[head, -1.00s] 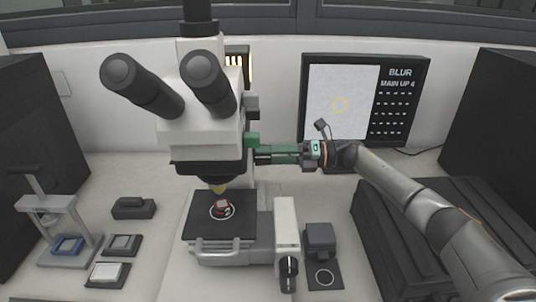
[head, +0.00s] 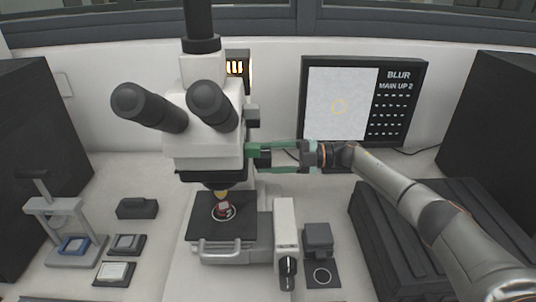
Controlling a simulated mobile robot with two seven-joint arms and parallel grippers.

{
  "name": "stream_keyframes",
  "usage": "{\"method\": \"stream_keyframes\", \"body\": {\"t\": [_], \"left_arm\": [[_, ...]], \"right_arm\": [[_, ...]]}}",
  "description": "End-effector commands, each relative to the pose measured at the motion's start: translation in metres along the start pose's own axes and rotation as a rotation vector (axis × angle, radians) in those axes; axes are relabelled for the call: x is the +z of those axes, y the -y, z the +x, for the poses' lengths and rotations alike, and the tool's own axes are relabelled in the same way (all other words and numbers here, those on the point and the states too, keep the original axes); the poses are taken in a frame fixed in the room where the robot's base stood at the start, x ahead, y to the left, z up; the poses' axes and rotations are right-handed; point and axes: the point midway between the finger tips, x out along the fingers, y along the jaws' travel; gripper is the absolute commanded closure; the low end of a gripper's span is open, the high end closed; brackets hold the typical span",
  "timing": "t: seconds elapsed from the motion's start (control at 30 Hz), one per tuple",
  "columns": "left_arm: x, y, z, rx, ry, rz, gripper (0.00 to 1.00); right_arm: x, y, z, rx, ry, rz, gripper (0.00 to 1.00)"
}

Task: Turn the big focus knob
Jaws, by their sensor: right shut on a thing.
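The white microscope (head: 205,145) stands at the centre with two black eyepieces. My right gripper (head: 258,159) reaches in from the right at the side of the microscope's body. Its two green fingers show one above the other, their tips at the body's right side. It is shut on the big focus knob, which is mostly hidden by the fingertips and the body. The screen (head: 365,101) behind reads "BLUR" and "MAIN UP 2" and shows a faint yellow ring. My left gripper is out of view.
A red-marked sample sits on the black stage (head: 232,227) below the objective. A small press (head: 62,225) and several small trays stand at the left. A dark ribbed block (head: 400,235) lies under my right arm. A black box (head: 318,240) stands right of the stage.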

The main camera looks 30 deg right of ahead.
Motion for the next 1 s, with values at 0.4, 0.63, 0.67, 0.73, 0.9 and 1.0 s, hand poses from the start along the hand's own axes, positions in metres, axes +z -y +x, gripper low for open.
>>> {"method": "stream_keyframes", "body": {"t": [0.4,0.63,0.67,0.73,0.9,1.0], "left_arm": [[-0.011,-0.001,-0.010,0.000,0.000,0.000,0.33],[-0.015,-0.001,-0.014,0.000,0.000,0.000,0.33],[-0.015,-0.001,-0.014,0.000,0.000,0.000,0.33],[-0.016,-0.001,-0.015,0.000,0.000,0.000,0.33],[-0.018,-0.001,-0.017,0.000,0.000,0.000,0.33],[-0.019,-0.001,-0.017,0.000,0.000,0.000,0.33]], "right_arm": [[0.000,-0.001,0.000,-0.005,-0.008,0.397,0.92],[0.001,-0.002,-0.001,-0.005,-0.014,0.608,0.92],[0.001,-0.002,-0.001,-0.005,-0.015,0.634,0.92],[0.001,-0.002,-0.001,-0.006,-0.015,0.690,0.92],[0.001,-0.001,0.000,-0.007,-0.018,0.807,0.92],[0.001,-0.001,0.000,-0.007,-0.020,0.860,0.92]]}}
